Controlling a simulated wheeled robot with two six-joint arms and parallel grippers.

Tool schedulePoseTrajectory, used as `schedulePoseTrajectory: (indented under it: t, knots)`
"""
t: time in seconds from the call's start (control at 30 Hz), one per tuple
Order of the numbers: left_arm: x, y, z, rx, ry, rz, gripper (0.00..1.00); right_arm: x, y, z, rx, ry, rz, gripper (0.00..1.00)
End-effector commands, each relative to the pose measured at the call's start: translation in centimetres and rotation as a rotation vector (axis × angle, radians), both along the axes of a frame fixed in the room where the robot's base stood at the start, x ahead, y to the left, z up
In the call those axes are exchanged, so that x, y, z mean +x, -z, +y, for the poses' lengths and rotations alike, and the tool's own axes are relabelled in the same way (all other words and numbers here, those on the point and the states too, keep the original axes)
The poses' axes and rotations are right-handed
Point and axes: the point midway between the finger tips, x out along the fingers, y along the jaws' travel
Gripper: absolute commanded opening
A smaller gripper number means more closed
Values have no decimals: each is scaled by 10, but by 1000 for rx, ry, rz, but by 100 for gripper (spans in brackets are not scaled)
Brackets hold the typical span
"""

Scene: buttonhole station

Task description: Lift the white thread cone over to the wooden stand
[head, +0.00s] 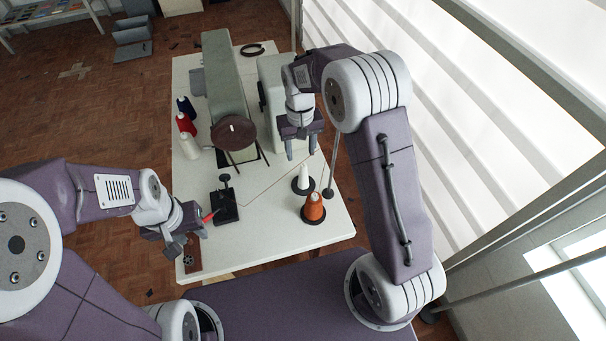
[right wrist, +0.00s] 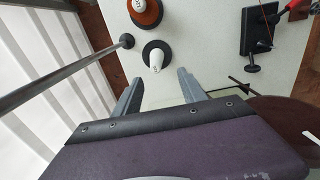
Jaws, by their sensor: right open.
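A white thread cone (head: 304,176) stands upright on a round black base at the right of the white table. It also shows in the right wrist view (right wrist: 155,61), just beyond the fingertips. My right gripper (head: 302,151) is open and empty, with its fingers pointing down near this cone. In the right wrist view its fingertips (right wrist: 158,78) are apart, with the cone outside them. My left gripper (head: 190,238) looks open near the table's front left corner, beside a small red piece (head: 208,217). A second white cone (head: 190,144) stands at the left. I cannot make out which thing is the wooden stand.
An orange cone (head: 313,208) on a black base stands beside the white one. A thin grey pole (head: 333,165) rises close by. A black device (head: 225,206), a brown disc (head: 234,132), and blue (head: 186,106) and red (head: 186,124) cones occupy the table (head: 270,232).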

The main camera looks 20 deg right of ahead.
Motion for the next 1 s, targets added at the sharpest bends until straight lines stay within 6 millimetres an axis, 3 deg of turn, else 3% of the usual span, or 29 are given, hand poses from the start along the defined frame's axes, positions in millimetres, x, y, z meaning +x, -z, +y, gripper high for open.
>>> schedulePoseTrajectory:
  t: [0.13,0.37,0.6,0.87,1.0]
  knots:
    - [0,-1,0,0,0,0,36,-1,24,-1,-1,1,4,49]
    - [0,-3,0,0,0,0,36,-2,37,-2,-1,2,4,49]
    - [0,-7,0,0,0,0,36,-3,77,-4,0,2,3,49]
    - [0,-7,0,0,0,0,36,-2,81,-4,0,2,1,49]
    - [0,-6,0,0,0,0,36,-2,81,-4,0,1,1,10]
